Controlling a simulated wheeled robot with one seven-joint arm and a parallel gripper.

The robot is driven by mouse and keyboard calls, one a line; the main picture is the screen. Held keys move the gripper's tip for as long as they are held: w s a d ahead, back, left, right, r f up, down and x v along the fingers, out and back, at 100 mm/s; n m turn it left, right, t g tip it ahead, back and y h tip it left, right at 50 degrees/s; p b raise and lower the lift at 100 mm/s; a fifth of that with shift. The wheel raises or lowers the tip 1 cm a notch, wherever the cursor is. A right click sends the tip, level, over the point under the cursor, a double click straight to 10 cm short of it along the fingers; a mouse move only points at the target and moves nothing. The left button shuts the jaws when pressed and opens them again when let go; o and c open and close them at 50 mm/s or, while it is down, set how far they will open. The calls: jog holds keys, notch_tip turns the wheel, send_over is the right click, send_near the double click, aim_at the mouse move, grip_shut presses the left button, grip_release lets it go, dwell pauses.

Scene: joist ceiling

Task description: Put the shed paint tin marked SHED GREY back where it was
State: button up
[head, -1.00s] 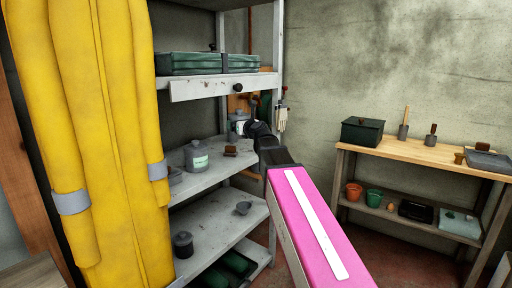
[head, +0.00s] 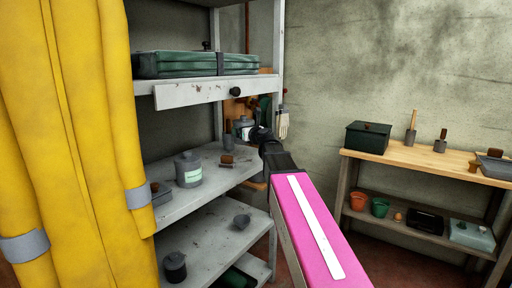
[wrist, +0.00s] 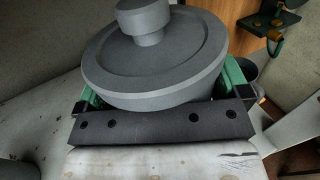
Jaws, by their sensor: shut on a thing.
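A grey lidded tin with a pale label (head: 243,122) is in my gripper (head: 258,135), near the back right end of the middle shelf (head: 215,183). In the wrist view its round grey lid and knob (wrist: 150,65) fill the upper middle. The green fingers of my gripper (wrist: 165,92) are shut on both its sides. I cannot tell whether its base touches the shelf. A second grey tin with a white and green label (head: 188,170) stands upright on the same shelf, left of my gripper. Neither label is readable.
A small brown-topped object (head: 227,161) lies between the tins. A green case (head: 195,64) is on the shelf above. A yellow coat (head: 75,140) hangs at the left. Gloves (head: 282,123) hang by the right post. A wooden bench (head: 430,157) stands at the right.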

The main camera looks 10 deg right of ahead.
jog(key=shift+w+d+f, duration=0.5)
jog(key=shift+d+f, duration=0.5)
jog(key=shift+f, duration=0.35)
jog(key=shift+w+d+f, duration=0.5)
jog(key=shift+d+f, duration=0.5)
jog(key=shift+f, duration=0.3)
jog(key=shift+w+d+f, duration=0.5)
jog(key=shift+d+f, duration=0.5)
jog(key=shift+f, duration=0.35)
jog(key=shift+f, duration=0.1)
jog(key=o, duration=0.8)
jog(key=v, duration=1.2)
